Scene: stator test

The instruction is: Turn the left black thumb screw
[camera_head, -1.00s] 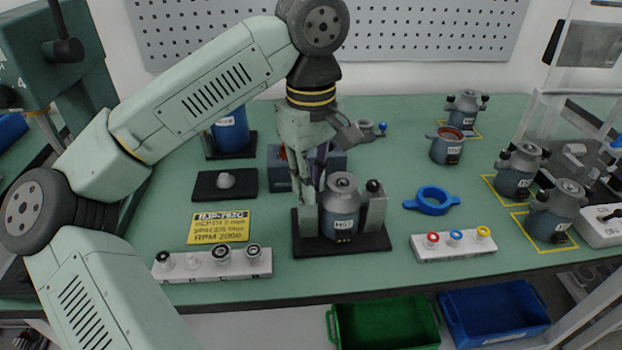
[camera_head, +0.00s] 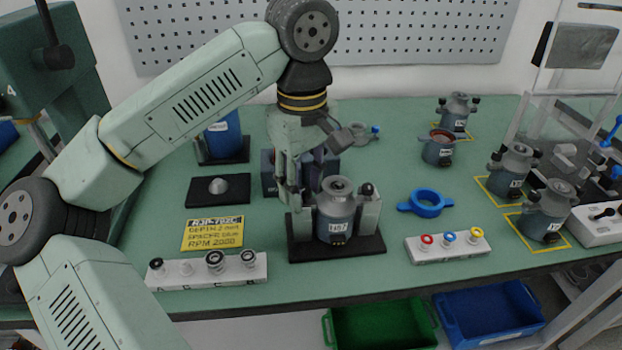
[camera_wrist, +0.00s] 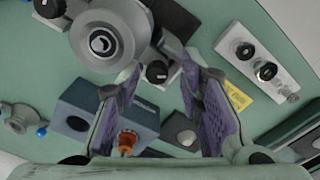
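A grey-blue stator housing (camera_head: 336,218) stands upright in a holder on a black base plate (camera_head: 338,250). In the wrist view its round top (camera_wrist: 103,42) is at upper left. The left black thumb screw (camera_wrist: 156,71) shows in the wrist view beside the housing, in the gap between my fingertips. In the head view it is hidden behind my gripper (camera_head: 292,203). My gripper (camera_wrist: 161,66) is open, with a finger on either side of the screw; I cannot tell whether either finger touches it. The right black thumb screw (camera_head: 367,188) stands on the holder's other side.
A blue block (camera_wrist: 75,115) with an orange knob (camera_wrist: 127,138) stands close behind my gripper. A white strip with knobs (camera_head: 208,270) lies front left, another with coloured rings (camera_head: 448,248) front right. A blue ring (camera_head: 427,203) lies to the right.

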